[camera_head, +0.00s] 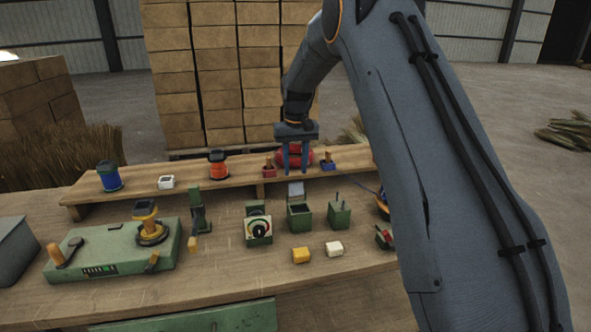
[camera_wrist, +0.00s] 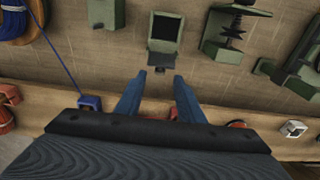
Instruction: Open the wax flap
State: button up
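A small green box (camera_head: 300,218) with a dark open top stands on the bench in the head view. A pale grey flap (camera_head: 296,189) stands raised at its back edge, so the box looks open. The wrist view shows the box (camera_wrist: 181,38) at top centre, with the flap (camera_wrist: 161,59) on the side nearest my gripper. My gripper (camera_head: 295,174) points down just behind and above the flap, near the raised shelf. Its two fingers (camera_wrist: 160,78) are apart with nothing between them. They look close to the flap, but I cannot tell whether they touch it.
The raised shelf (camera_head: 140,194) carries a blue spool (camera_head: 109,177), a red spool (camera_head: 218,166) and small holders. A dial box (camera_head: 258,229) and a green box with pegs (camera_head: 339,216) flank the flap box. Yellow (camera_head: 302,255) and cream (camera_head: 333,249) blocks lie in front.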

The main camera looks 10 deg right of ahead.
jog(key=shift+w+r+p, duration=0.2)
jog(key=shift+r+p, duration=1)
jog(key=shift+r, duration=1.7)
jog(key=shift+c, duration=0.3)
